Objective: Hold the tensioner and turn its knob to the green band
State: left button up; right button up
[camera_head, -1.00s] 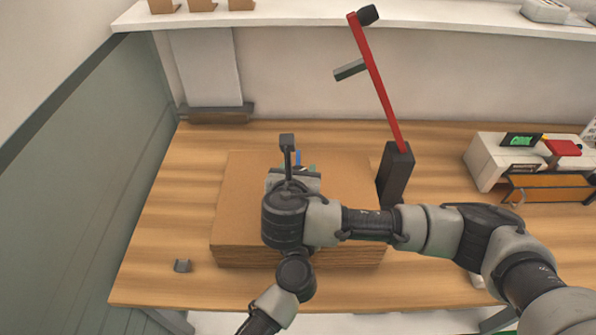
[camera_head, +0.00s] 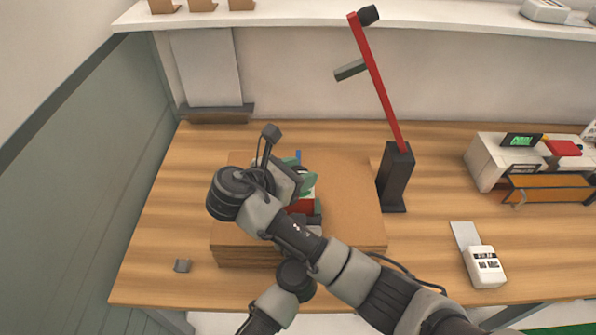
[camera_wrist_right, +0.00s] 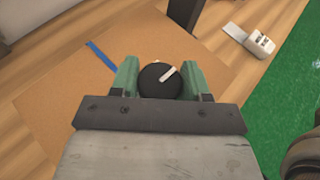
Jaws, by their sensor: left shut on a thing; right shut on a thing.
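The black round knob (camera_wrist_right: 159,80) with a white pointer shows in the right wrist view, the pointer slanting up to the right. My right gripper (camera_wrist_right: 157,77) has its green fingers on both sides of the knob and is shut on it. In the head view my right gripper (camera_head: 298,172) is over the cardboard stack, with a red and white part of the tensioner (camera_head: 303,205) showing beside it. My left gripper (camera_head: 312,222) is lower, shut on the tensioner and partly covered by my right arm. The green band cannot be made out.
A cardboard stack (camera_head: 355,205) with a blue strap (camera_wrist_right: 100,56) lies on the wooden table. A printer-like machine (camera_head: 490,160) and a white labelled pack (camera_head: 485,267) are at right. The table's left side is mostly clear.

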jog(key=shift+r, duration=0.1)
dwell(0.4)
jog(key=o, duration=0.9)
jog(key=shift+o, duration=0.2)
